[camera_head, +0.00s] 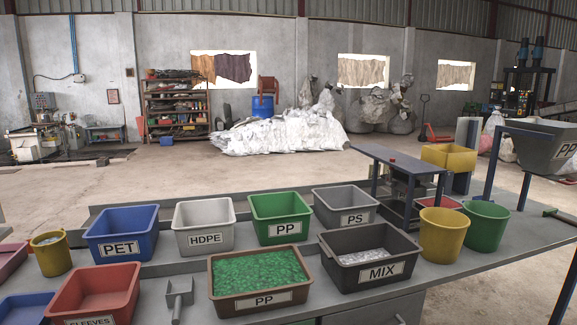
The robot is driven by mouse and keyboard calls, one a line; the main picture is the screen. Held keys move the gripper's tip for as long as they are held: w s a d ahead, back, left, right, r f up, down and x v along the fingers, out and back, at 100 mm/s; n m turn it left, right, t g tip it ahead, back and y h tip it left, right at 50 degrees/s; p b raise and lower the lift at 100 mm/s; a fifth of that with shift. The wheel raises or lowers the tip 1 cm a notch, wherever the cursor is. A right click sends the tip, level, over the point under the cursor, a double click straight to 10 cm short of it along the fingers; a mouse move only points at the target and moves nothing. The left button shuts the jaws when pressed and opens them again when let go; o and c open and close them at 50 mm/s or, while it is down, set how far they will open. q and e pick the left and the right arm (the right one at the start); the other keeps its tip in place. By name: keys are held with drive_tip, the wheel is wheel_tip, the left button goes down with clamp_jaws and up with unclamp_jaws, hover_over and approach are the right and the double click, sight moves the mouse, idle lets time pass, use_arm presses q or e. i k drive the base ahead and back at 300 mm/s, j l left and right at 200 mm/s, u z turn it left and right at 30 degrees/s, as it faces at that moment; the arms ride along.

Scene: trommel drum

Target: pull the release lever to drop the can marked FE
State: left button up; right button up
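Neither of my grippers is in view. No can marked FE can be made out. No part can be surely identified as the release lever. A short green-ended bar (559,215) lies at the right edge of the bench, under a grey hopper (540,145) marked PP on a blue frame; I cannot tell what the bar is. A yellow bucket (443,235) and a green bucket (486,226) stand side by side left of that frame, with no readable labels.
A blue-framed machine (400,165) stands behind. The bench right of the green bucket is fairly clear.

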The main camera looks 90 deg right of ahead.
sight(391, 183)
drive_tip(key=z, duration=2.2)
